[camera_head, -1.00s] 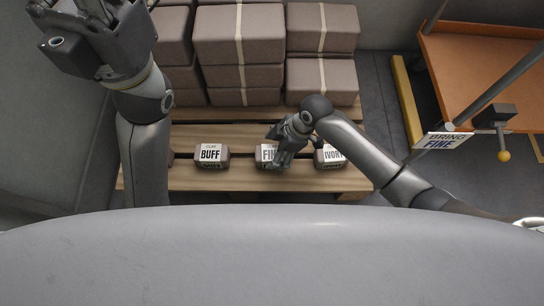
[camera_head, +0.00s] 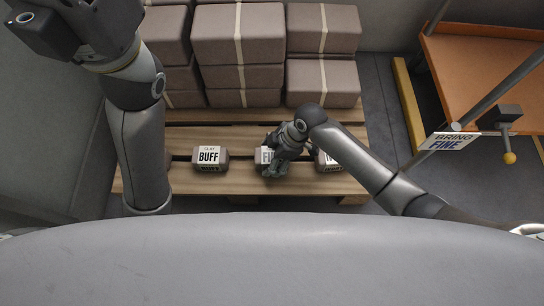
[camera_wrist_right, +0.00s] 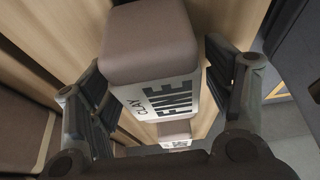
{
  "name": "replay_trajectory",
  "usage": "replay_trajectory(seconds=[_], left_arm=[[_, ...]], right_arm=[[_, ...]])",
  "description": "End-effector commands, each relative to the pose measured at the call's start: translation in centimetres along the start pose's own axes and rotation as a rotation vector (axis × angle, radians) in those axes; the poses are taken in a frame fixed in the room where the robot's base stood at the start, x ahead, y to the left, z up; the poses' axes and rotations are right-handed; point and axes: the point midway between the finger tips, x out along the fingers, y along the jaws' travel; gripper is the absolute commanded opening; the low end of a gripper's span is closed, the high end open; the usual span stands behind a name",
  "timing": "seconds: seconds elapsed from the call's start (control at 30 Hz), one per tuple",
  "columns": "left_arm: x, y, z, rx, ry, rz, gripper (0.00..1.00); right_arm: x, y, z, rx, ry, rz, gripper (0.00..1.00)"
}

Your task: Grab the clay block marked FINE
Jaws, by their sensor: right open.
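The clay block marked FINE (camera_head: 266,155) sits on the wooden pallet (camera_head: 240,184), in the middle of a row of small blocks. My right gripper (camera_head: 274,168) is over it and hides much of its label. In the right wrist view the brown FINE block (camera_wrist_right: 146,32), with its white label, lies between the two spread fingers of my right gripper (camera_wrist_right: 160,90). The gripper is open, and gaps show beside the block. My left gripper (camera_head: 72,22) is high at the upper left, cut off by the frame edge, so its fingers are unclear.
The BUFF block (camera_head: 209,158) sits to the left of FINE. The IVORY block (camera_head: 328,162) is to the right, partly behind my right arm. Large strapped blocks (camera_head: 238,38) are stacked behind. An orange table (camera_head: 480,70) and a BRING FINE sign (camera_head: 447,142) are at right.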

Motion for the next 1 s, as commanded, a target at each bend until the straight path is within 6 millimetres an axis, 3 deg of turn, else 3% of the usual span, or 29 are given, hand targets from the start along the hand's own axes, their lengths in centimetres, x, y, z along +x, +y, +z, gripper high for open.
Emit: replay_trajectory(seconds=[0.4,0.9,1.0], left_arm=[[-0.50,-0.06,0.35,-0.002,-0.021,-0.007,0.40],[-0.39,-0.05,0.25,-0.002,-0.015,-0.004,0.40],[-0.36,-0.06,0.25,-0.001,-0.015,-0.004,0.40]], right_arm=[[0.21,0.00,0.08,0.000,0.000,0.000,0.74],[0.20,0.00,0.08,0.000,0.000,0.000,0.10],[0.09,0.09,-0.06,-0.001,0.003,0.002,0.03]])
